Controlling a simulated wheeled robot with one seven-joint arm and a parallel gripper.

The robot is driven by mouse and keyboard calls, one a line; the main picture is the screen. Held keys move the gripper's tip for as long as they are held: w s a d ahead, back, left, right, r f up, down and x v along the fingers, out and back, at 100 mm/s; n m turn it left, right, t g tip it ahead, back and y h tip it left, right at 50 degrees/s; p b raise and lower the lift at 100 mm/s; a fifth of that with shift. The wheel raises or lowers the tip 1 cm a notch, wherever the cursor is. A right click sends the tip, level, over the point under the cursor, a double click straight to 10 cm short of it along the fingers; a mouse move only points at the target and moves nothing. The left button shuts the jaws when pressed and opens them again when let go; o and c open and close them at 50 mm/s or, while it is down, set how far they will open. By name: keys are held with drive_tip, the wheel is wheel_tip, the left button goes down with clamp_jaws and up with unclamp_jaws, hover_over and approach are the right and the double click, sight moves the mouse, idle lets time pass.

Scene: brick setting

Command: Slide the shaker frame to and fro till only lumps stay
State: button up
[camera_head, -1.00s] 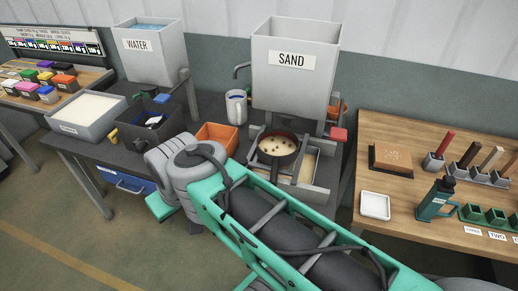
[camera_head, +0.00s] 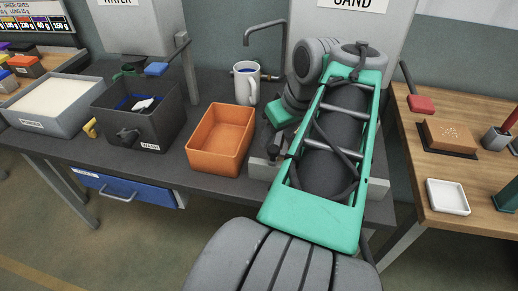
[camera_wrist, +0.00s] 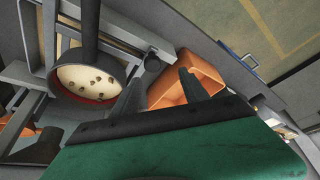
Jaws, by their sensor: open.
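The round dark sieve (camera_wrist: 91,78) shows at the left of the wrist view, with several brown lumps on pale sand inside it. It sits in the grey shaker frame (camera_wrist: 132,38). My gripper (camera_wrist: 166,76) is open beside the sieve in the wrist view. A dark rounded knob-like part (camera_wrist: 152,62) shows by its left finger; I cannot tell whether they touch.
An orange bin (camera_head: 220,138) stands just left of the frame, and a white mug (camera_head: 246,84) behind it. The wooden table at right holds a white dish (camera_head: 447,196).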

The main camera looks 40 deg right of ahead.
sight(274, 149)
drive_tip(key=b+x, duration=0.1)
drive_tip(key=x, duration=0.3)
drive_tip(key=d+b+x, duration=0.1)
drive_tip(key=x, duration=0.2)
drive_tip(key=shift+d+f, duration=0.25)
drive_tip(key=shift+f, duration=0.1)
drive_tip(key=shift+c, duration=0.4)
clamp_jaws()
idle(0.6)
